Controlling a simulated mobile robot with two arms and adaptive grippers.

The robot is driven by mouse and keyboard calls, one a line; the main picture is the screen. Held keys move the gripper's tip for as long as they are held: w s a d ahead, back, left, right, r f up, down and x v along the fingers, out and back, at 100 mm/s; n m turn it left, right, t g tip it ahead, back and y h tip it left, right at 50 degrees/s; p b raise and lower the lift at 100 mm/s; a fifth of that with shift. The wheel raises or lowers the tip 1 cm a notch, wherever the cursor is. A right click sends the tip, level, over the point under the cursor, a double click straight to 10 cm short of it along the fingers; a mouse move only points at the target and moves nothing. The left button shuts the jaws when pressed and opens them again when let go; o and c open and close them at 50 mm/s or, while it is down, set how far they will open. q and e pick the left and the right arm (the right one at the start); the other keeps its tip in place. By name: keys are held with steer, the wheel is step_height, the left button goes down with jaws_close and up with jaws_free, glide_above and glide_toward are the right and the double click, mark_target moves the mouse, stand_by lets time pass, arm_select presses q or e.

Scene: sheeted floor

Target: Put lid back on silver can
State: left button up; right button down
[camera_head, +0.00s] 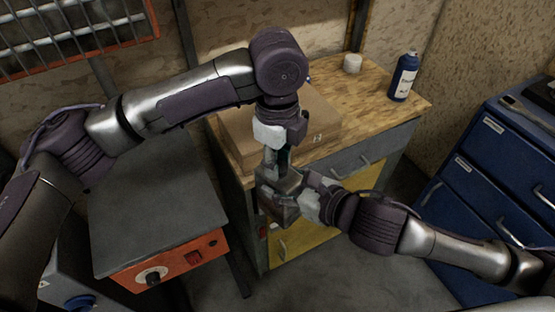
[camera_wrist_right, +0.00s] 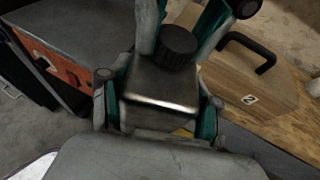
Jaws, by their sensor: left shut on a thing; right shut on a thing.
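The silver can (camera_wrist_right: 160,88) is a boxy metal can with a dark, worn top. My right gripper (camera_wrist_right: 158,108) is shut on the can's sides. In the head view the can (camera_head: 281,208) is held in the air in front of the workbench. The black round lid (camera_wrist_right: 177,47) is at the can's top, between the fingers of my left gripper (camera_head: 278,160), which points down from above. My left gripper is shut on the lid. I cannot tell whether the lid touches the can's neck or hovers just above it. The neck is hidden.
A grey-topped orange machine (camera_head: 150,215) is at left. A blue drawer cabinet (camera_head: 490,165) is at right.

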arm_select(q)
steer(key=m, duration=0.8)
steer(key=shift+w, duration=0.25)
steer(key=m, duration=0.4)
steer(key=shift+d+m, duration=0.15)
steer(key=shift+m, duration=0.15)
steer(key=m, duration=0.7)
steer(key=shift+s+d+m, duration=0.1)
steer(key=shift+d+m, duration=0.05)
steer(key=shift+m, duration=0.15)
steer(key=m, duration=0.5)
steer(key=shift+s, duration=0.1)
steer(key=o, duration=0.8)
steer(key=shift+d, duration=0.1)
steer(key=shift+c, duration=0.2)
